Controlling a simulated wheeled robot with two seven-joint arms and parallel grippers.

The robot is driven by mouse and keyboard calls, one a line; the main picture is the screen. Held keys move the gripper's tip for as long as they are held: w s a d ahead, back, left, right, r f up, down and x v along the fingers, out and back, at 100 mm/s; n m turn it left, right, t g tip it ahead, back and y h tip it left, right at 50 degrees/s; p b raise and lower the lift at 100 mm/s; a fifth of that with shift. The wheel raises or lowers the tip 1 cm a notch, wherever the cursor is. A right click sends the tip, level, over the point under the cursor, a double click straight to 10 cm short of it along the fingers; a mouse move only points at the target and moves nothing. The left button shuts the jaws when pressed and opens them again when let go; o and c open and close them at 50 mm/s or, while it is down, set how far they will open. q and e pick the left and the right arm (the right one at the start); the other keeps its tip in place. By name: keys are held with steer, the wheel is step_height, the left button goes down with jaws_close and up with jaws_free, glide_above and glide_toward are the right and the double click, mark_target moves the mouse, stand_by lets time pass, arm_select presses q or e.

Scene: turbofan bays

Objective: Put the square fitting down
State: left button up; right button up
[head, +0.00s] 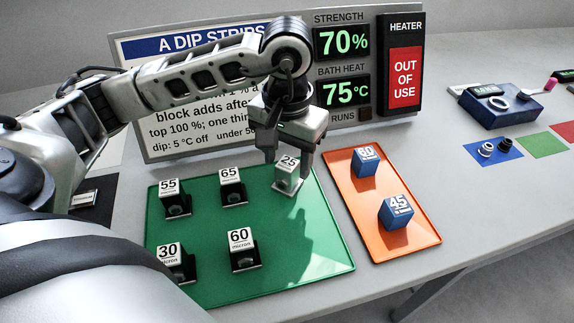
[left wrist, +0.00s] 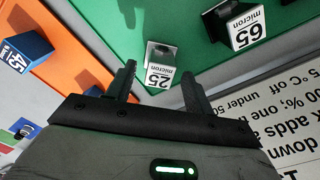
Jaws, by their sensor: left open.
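A block labelled 25 micron (head: 287,181), pale grey with a white label, stands upright at the back right of the green tray (head: 310,255). It also shows in the left wrist view (left wrist: 158,66). My left gripper (head: 287,166) is open, pointing down over this block. In the left wrist view its two fingers (left wrist: 158,74) lie one on each side of the block's labelled end, with gaps showing. The block appears to rest on the tray. No separate thing is marked as a square fitting. My right gripper is not in view.
Other labelled blocks, 55 (head: 170,197), 65 (head: 232,188), 30 (head: 174,263) and 60 (head: 242,250), stand on the green tray. An orange tray (head: 371,232) holds blue blocks 60 (head: 365,161) and 45 (head: 396,212). A sign board (head: 150,120) stands close behind. The green tray's front right is clear.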

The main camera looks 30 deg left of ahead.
mark_target(287, 164)
arm_select(q)
step_height(287, 164, up, 9)
stand_by(0.8)
